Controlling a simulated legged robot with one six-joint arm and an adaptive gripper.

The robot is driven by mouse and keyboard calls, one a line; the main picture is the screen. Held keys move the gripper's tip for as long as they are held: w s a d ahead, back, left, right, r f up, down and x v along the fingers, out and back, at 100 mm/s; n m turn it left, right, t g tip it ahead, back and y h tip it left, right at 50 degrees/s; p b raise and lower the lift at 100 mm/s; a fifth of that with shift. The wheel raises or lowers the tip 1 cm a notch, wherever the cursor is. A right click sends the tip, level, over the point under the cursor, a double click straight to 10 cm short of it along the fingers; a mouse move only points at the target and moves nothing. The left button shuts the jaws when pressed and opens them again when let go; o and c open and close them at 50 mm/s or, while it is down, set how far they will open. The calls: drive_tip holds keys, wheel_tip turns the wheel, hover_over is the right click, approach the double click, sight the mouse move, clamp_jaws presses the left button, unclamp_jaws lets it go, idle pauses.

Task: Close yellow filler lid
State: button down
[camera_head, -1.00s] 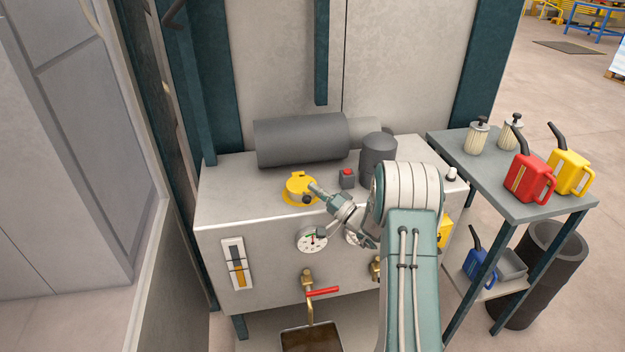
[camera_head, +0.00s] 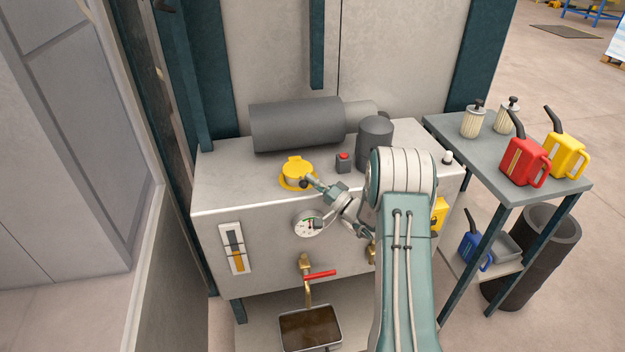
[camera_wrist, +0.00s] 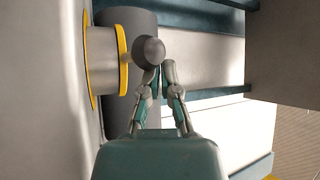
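The yellow filler lid (camera_head: 297,164) lies about flat over the filler neck on top of the grey tank, inside a yellow base ring (camera_head: 286,185). In the wrist view the lid shows edge-on as a yellow rim (camera_wrist: 122,46) at the end of the grey neck (camera_wrist: 101,48). A dark round knob (camera_wrist: 150,51) sits beside the rim. My gripper (camera_head: 314,182) is at the filler's front right. In the wrist view my gripper (camera_wrist: 162,68) has its fingertips nearly together, right by the knob; I cannot tell whether they touch it. Nothing shows between the fingers.
A dark horizontal cylinder (camera_head: 298,125) lies behind the filler. A red button box (camera_head: 343,162) and an upright dark cylinder (camera_head: 374,142) stand to its right. A gauge (camera_head: 307,223) is on the tank front. A side table (camera_head: 502,165) holds cans and filters.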

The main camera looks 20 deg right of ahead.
drive_tip(key=v, duration=1.1)
drive_tip(key=s+a+r+n+g+y, duration=0.1)
drive_tip(key=s+a+r+n+g, duration=0.15)
drive_tip(key=a+r+g, duration=0.35)
drive_tip(key=s+a+r+n+g, duration=0.2)
drive_tip(key=s+a+g, duration=0.2)
drive_tip(key=a, duration=0.4)
drive_tip(key=s+a+r+n+g+y, duration=0.1)
drive_tip(key=s+a+r+n+g, duration=0.15)
drive_tip(key=a+r+g, duration=0.35)
drive_tip(key=s+a+n+g+h, duration=0.15)
drive_tip(key=s+a+h, duration=0.4)
drive_tip(key=s, duration=0.55)
drive_tip(key=s+d+r+t+h, duration=0.4)
drive_tip(key=s+h, duration=0.4)
drive_tip(key=shift+d+r+t, duration=0.15)
drive_tip(key=shift+d+t, duration=0.2)
drive_tip(key=shift+d, duration=0.05)
